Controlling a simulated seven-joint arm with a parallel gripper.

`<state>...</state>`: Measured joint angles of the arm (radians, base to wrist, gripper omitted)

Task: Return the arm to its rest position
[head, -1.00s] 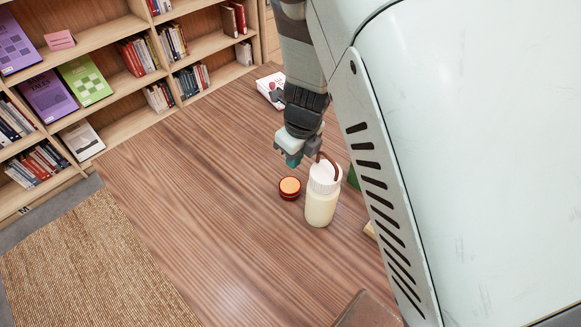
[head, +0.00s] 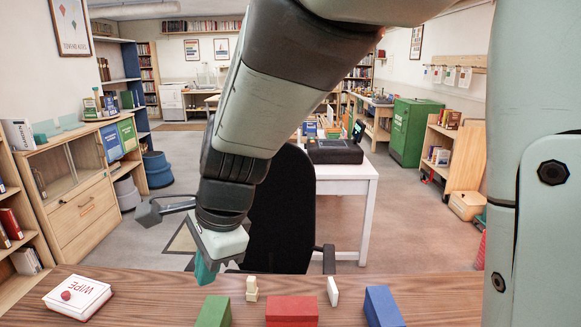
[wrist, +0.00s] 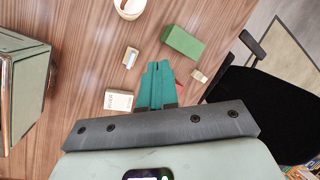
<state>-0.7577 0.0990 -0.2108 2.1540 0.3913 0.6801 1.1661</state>
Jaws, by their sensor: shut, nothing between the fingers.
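My gripper (head: 205,270) hangs from my arm over the far edge of the wooden table, with its teal fingertips pointing down. In the wrist view its teal fingers (wrist: 157,86) lie side by side, shut, with nothing held. The wooden table (head: 140,286) is below it; the fingers appear apart from the tabletop, though the exact height is hard to tell.
A black chair (head: 280,215) stands beyond the edge.

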